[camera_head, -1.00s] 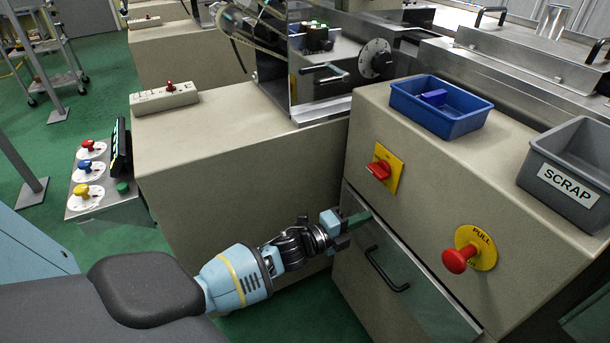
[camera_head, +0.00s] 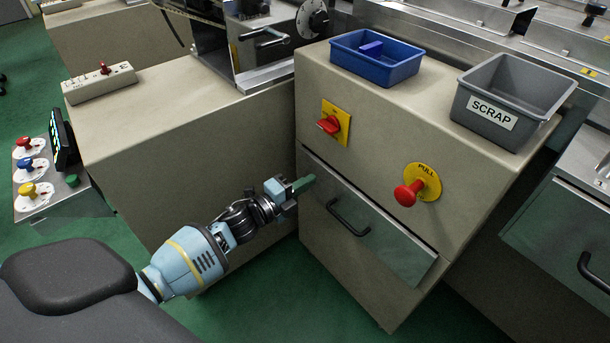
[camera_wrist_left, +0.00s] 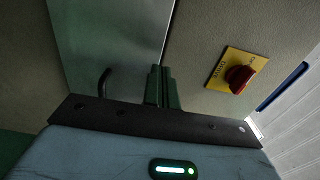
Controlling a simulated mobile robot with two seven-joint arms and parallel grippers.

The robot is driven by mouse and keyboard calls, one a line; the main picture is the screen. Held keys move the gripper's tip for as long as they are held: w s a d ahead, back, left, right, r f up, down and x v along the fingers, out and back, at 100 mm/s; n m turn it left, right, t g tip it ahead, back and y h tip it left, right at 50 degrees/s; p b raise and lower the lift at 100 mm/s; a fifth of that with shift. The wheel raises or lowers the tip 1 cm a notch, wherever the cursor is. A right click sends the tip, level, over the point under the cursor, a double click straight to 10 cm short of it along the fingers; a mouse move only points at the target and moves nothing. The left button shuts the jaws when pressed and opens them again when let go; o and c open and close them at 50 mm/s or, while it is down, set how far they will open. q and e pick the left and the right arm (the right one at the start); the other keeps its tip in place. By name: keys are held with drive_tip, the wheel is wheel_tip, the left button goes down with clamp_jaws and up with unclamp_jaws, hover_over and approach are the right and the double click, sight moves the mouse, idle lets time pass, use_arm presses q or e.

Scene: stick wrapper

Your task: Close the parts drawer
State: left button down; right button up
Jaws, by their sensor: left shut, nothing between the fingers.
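The parts drawer (camera_head: 395,240) has a smooth metal front with a black bar handle (camera_head: 348,218), low on the beige cabinet. Its front looks flush or nearly flush with the cabinet; I cannot tell whether a small gap is left. My left gripper (camera_head: 304,184) is shut and empty, its green fingertips at the left part of the drawer front, left of and above the handle. I cannot tell whether they touch it. The left wrist view shows the shut fingers (camera_wrist_left: 161,88), the drawer front (camera_wrist_left: 110,40) and the handle (camera_wrist_left: 103,83). My right gripper is not in view.
Above the drawer are a red switch (camera_head: 329,124) on a yellow plate and a red PULL knob (camera_head: 409,194). A blue tray (camera_head: 376,72) and a grey SCRAP bin (camera_head: 510,100) stand on top. Another drawer unit (camera_head: 560,225) is at right. Green floor lies below.

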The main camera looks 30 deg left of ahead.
use_arm(q)
drive_tip(key=p+v, duration=0.1)
drive_tip(key=v, duration=0.9)
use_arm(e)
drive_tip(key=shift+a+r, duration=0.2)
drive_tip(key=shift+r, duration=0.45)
